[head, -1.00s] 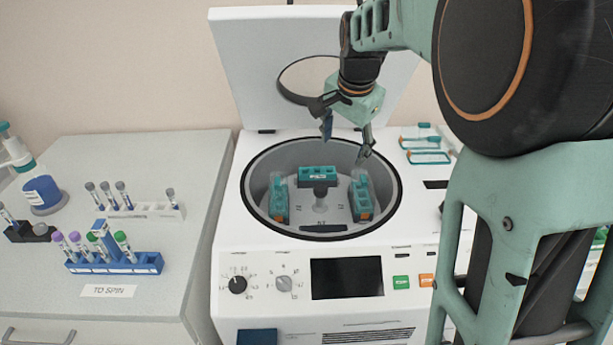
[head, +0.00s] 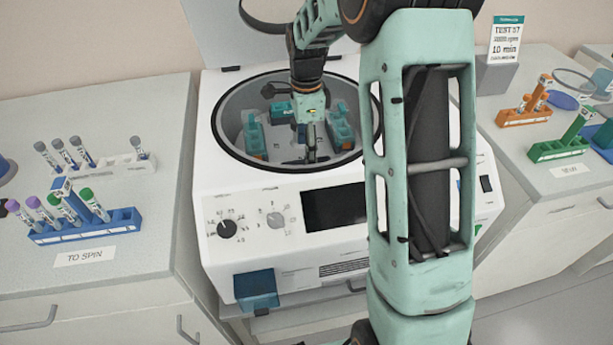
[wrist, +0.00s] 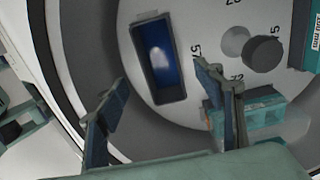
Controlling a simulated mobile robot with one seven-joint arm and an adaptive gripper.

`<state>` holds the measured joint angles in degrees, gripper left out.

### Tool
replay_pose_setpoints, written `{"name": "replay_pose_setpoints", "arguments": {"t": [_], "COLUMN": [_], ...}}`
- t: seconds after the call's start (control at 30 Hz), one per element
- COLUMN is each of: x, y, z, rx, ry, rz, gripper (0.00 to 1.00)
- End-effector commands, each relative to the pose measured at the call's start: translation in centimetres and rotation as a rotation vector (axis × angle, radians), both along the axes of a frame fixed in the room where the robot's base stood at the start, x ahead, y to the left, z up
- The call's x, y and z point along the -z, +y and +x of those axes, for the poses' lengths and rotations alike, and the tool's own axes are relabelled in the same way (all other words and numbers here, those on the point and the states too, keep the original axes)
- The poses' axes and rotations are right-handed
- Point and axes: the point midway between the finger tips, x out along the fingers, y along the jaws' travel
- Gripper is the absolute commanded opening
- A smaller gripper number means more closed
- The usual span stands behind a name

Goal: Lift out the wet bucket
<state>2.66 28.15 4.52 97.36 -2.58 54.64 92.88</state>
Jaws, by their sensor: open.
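The wet bucket (wrist: 157,62) shows in the wrist view as a dark rectangular cup with a glossy blue, shiny inside. It sits at the rotor's edge near the bowl wall. My gripper (wrist: 164,97) is open and empty, its two fingers apart to the lower left and lower right of the bucket, not closed on it. In the head view my gripper (head: 311,150) points down into the front part of the centrifuge bowl (head: 226,150) and hides this bucket. Teal buckets stand in the rotor at left (head: 254,136), right (head: 340,127) and back (head: 281,109).
The rotor hub knob (wrist: 262,53) stands close to the bucket, with a teal bucket (wrist: 258,116) nearby. The centrifuge lid (head: 225,40) is up behind the bowl. A blue tube rack (head: 85,229) is on the left counter; orange (head: 524,116) and green (head: 558,148) racks are on the right.

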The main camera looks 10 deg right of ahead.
Motion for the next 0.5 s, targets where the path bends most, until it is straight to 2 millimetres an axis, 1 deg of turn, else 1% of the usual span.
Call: {"name": "replay_pose_setpoints", "arguments": {"t": [0.13,0.3,0.4,0.5], "x": [1.5,4.1,5.1,5.4], "y": [-0.1,-0.3,-0.3,-0.3], "z": [-0.1,0.0,0.1,0.1], "rx": [0.0,0.0,-0.001,-0.001], "ry": [0.003,0.002,0.001,-0.001], "rz": [0.0,0.0,0.0,-0.001], "gripper": [0.62,0.62,0.62,0.62]}}
